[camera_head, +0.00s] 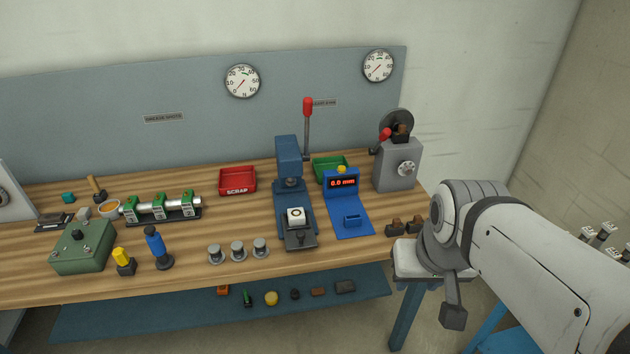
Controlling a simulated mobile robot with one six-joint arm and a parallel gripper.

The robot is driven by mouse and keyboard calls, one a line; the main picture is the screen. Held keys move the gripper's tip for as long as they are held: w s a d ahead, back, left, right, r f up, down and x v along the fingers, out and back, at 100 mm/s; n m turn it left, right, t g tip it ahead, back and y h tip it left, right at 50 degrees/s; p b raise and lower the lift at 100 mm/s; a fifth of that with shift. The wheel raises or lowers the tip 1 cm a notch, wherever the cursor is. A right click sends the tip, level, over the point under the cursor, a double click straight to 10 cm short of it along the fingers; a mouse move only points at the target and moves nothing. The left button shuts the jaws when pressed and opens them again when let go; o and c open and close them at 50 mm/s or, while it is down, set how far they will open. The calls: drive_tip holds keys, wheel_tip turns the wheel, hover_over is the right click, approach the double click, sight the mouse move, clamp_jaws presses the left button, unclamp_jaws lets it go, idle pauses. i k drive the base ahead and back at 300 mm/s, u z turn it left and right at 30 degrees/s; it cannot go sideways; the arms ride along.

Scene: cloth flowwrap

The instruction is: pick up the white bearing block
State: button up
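The white bearing block (296,217) sits on the lower bed of the blue arbor press (289,163), near the middle of the bench. A dark round bore shows in its face. My arm comes in from the right. At its end, a dark part of my gripper (453,311) hangs down past the bench's right front corner, well apart from the block. Only this one part shows clearly, so I cannot tell whether the gripper is open or shut. Nothing is visibly held.
The press has a red-knobbed lever (307,125). Around it are a blue gauge (343,200), a red scrap tray (237,181), a green tray (329,167), several grey cylinders (237,250) and a grey machine (398,165). A white-topped stand (412,262) is beside my arm.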

sight(294, 222)
drive_tip(key=u, duration=0.05)
drive_tip(key=i, duration=1)
drive_tip(key=z, duration=0.05)
